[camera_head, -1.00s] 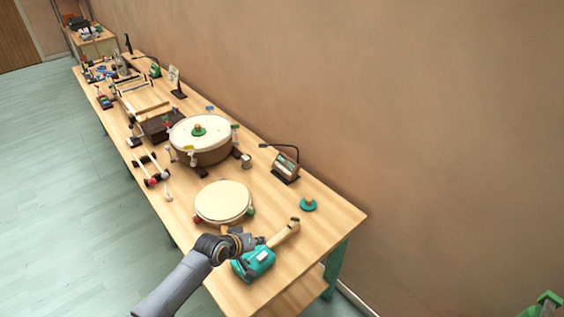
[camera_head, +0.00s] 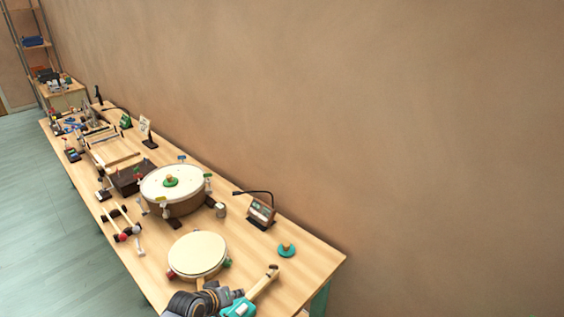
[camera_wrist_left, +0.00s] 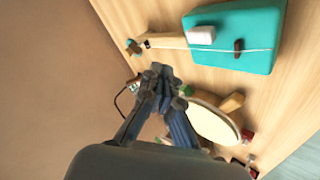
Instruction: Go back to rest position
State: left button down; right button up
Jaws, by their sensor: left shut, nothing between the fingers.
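My left gripper (camera_head: 228,295) is at the bottom of the head view, over the near end of the wooden table, partly cut off by the frame edge. In the left wrist view its fingers (camera_wrist_left: 160,78) are together with nothing between them. A teal box-like instrument with a wooden neck (camera_head: 240,308) lies just beside it in the head view. It also shows in the left wrist view (camera_wrist_left: 240,40), apart from the fingertips. My right gripper is not in view.
A pale round hand drum (camera_head: 198,255) lies close to my left gripper. A larger drum (camera_head: 175,204), a small device with a bent arm (camera_head: 261,211) and a teal disc (camera_head: 286,250) stand farther along the wooden table (camera_head: 310,265). A wall borders the right side.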

pick_arm(q)
jog(key=s+d+r+m+g+y, duration=0.1)
jog(key=s+r+m+g, duration=0.1)
jog(key=s, duration=0.9)
jog(key=s+d+r+m+g+y, duration=0.1)
jog(key=s+r+m, duration=0.15)
jog(key=s, duration=0.75)
jog(key=s+a+r+m+g+y, duration=0.1)
jog(key=s+a+r, duration=0.15)
jog(key=s, duration=0.35)
jog(key=s+a+r+g+y, duration=0.1)
jog(key=s+a+r, duration=0.15)
jog(key=s, duration=0.25)
notch_tip(320, 180, down, 35)
jog(key=s+g+b, duration=0.1)
jog(key=s+b, duration=0.1)
jog(key=b, duration=0.5)
jog(key=s+a+f+b, duration=0.1)
jog(key=s+f+b, duration=0.1)
jog(key=s+f, duration=0.6)
jog(key=s+a+f+g+b, duration=0.1)
jog(key=s+a+f+b, duration=0.1)
jog(key=s+f, duration=0.6)
notch_tip(320, 180, down, 4)
jog(key=shift+f+b, duration=0.15)
jog(key=shift+b, duration=0.5)
